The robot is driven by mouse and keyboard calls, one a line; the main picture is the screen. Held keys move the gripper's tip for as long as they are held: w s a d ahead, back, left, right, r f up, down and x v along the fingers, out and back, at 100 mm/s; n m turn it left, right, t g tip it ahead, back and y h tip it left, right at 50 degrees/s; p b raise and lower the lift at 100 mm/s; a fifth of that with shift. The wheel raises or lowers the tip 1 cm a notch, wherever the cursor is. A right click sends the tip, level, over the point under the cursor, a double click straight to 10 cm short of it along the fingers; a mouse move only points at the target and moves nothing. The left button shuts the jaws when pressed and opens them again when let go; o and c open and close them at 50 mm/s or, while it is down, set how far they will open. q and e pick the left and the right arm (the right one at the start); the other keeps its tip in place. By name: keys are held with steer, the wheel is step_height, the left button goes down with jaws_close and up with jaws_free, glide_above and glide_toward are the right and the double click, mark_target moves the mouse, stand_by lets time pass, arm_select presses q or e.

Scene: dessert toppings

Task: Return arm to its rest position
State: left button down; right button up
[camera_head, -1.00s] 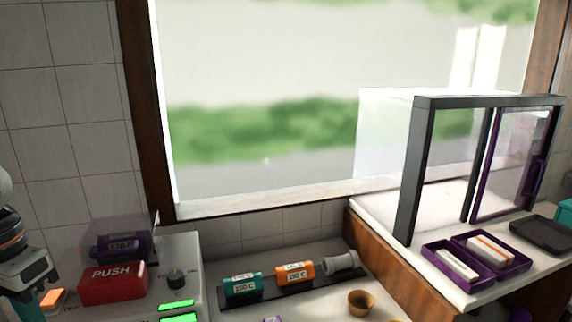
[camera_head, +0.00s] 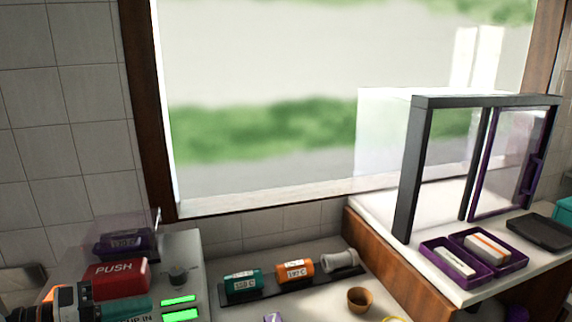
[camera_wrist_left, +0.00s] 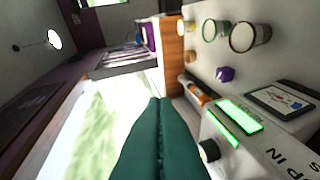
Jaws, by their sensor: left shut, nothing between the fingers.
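My left gripper (camera_head: 143,308) is low at the left of the head view, in front of the machine with the red PUSH button. Its teal fingers point right and are shut with nothing between them. In the left wrist view the two teal fingers (camera_wrist_left: 157,104) lie together. Most of my left arm is outside the head view. My right gripper is not in view.
The machine's red PUSH button (camera_head: 115,278), dark knob (camera_head: 178,275) and lit green displays (camera_head: 180,315) are close to my left gripper. A teal canister (camera_head: 242,283), an orange canister (camera_head: 295,270) and a brown cup (camera_head: 359,300) stand farther right. A framed cabinet (camera_head: 411,170) stands at right.

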arm_select(q)
steer(key=s+a+f+n+t+y, duration=0.1)
steer(key=a+f+n+t+y, duration=0.25)
steer(key=f+n+y, duration=0.55)
steer(key=s+a+f+n+t+y, duration=0.15)
steer(key=a+f+n+y, duration=0.3)
steer(key=n, duration=0.85)
steer(key=s+d+f+n+g, duration=0.1)
steer(key=s+f, duration=0.1)
steer(key=f, duration=0.1)
steer(key=s+d+f+n+g, duration=0.1)
steer(key=s+f+n+g, duration=0.1)
steer(key=s+f, duration=0.1)
steer(key=s+d+f+n+g+y, duration=0.1)
steer(key=s+d+f+n+g, duration=0.1)
steer(key=s+f, duration=0.1)
steer(key=shift+f, duration=0.85)
steer(key=s+d+f+n+g+h, duration=0.25)
steer(key=s+d+f+g, duration=0.2)
steer(key=s+d, duration=0.4)
step_height(320, 180, down, 25)
steer(key=s+g, duration=0.1)
steer(key=g, duration=0.1)
steer(key=s+a+f, duration=0.2)
steer(key=s+f, duration=0.6)
steer(key=s+a+f+g, duration=0.1)
steer(key=s+a+f, duration=0.1)
steer(key=s+f, duration=0.7)
steer(key=shift+f+m+b, duration=0.3)
steer(key=shift+m+b, duration=0.15)
